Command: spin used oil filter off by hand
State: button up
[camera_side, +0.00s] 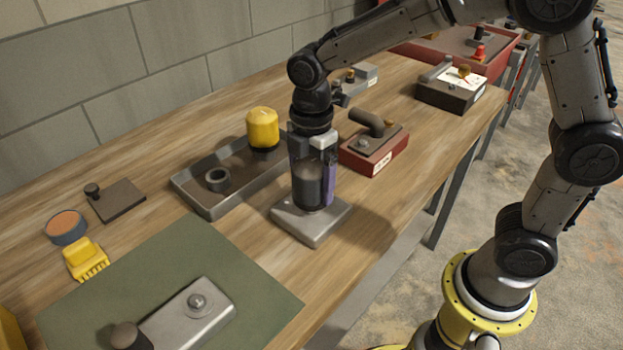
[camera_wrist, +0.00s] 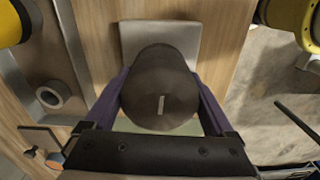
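The used oil filter is a dark grey cylinder (camera_side: 307,185) standing upright on a square grey metal block (camera_side: 325,223). In the wrist view its domed end (camera_wrist: 160,90) faces the camera, with a short pale mark on it. My gripper (camera_side: 314,182) points straight down over the filter. In the wrist view its two purple fingers (camera_wrist: 160,100) lie along opposite sides of the filter and appear to touch it. The joint between filter and block is partly visible in the side view.
A grey tray (camera_side: 185,190) left of the filter holds a yellow canister (camera_side: 263,128) and a dark ring (camera_side: 217,180). A red box with a bent pipe (camera_side: 375,150) stands close to the right. A green mat (camera_side: 215,262) lies at the front with a metal fixture (camera_side: 190,315).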

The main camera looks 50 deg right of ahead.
jog(key=c, duration=1.1)
jog(key=shift+o, duration=0.2)
jog(key=n, duration=0.3)
jog(key=shift+n, duration=0.4)
jog(key=n, duration=0.4)
jog(key=shift+n, duration=0.4)
jog(key=n, duration=0.4)
jog(key=shift+r+n, duration=0.1)
jog(key=shift+n, duration=0.3)
jog(key=n, duration=0.3)
jog(key=shift+n, duration=0.4)
jog(key=o, duration=1.5)
